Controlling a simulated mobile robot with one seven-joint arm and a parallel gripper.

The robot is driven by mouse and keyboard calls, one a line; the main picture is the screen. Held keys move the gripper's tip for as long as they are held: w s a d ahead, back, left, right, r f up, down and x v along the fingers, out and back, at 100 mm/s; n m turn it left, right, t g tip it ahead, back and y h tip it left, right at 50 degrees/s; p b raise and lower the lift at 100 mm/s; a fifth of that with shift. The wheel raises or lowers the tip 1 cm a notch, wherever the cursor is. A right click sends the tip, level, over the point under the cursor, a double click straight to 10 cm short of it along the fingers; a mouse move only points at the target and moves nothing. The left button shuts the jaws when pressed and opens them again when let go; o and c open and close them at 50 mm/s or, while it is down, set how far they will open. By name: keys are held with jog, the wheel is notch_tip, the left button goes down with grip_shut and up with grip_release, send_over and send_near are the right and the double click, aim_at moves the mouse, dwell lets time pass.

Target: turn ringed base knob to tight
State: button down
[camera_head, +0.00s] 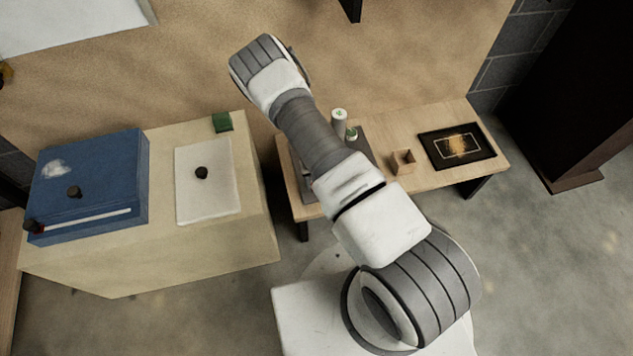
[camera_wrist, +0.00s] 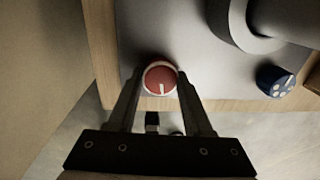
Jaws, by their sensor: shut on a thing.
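The ringed base knob (camera_wrist: 160,77) is red with a pale ring around its rim and a short white pointer line, which points toward the bottom of the wrist view. It sits near the edge of a grey base plate (camera_wrist: 190,38). My gripper (camera_wrist: 160,84) is shut on the knob, one dark finger on each side. In the head view my arm hides the knob and my gripper; part of the grey plate (camera_head: 359,146) shows beside the arm. No tight marking can be made out.
A blue knob with white dots (camera_wrist: 275,80) sits on the plate to the right, near a large grey round part (camera_wrist: 250,22).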

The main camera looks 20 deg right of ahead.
dwell(0.3)
jog(key=shift+c, duration=1.5)
grip_release()
notch_tip(320, 180, up, 17)
jog(key=p, duration=0.6)
jog(key=shift+a+r, duration=0.2)
jog(key=shift+a, duration=0.2)
